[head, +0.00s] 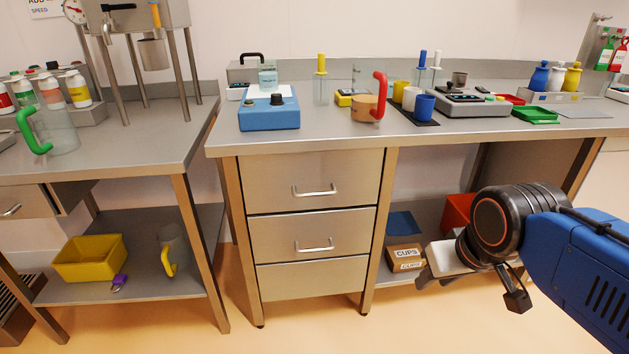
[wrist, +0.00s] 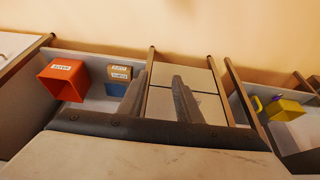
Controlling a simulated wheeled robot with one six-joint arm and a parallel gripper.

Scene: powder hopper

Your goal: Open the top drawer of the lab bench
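The lab bench (head: 300,144) stands in the middle of the head view, with a stack of three metal drawers under its left part. The top drawer (head: 270,172) is shut, its front flush with the frame. Its bar handle (head: 315,191) is silver and horizontal. My gripper (head: 424,280) is to the right of the drawers, low in front of the bench's lower shelf, and well apart from the handle. In the wrist view my gripper (wrist: 158,77) shows two spread fingers with nothing between them. The drawer fronts (wrist: 195,77) show beyond them, and I cannot make out the handles there.
A cups box (head: 405,254) and an orange bin (wrist: 62,80) stand on the lower shelf. Blue device (head: 268,117), cups and scale crowd the bench top. A left table holds a yellow bin (head: 90,258) below. The floor before the drawers is clear.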

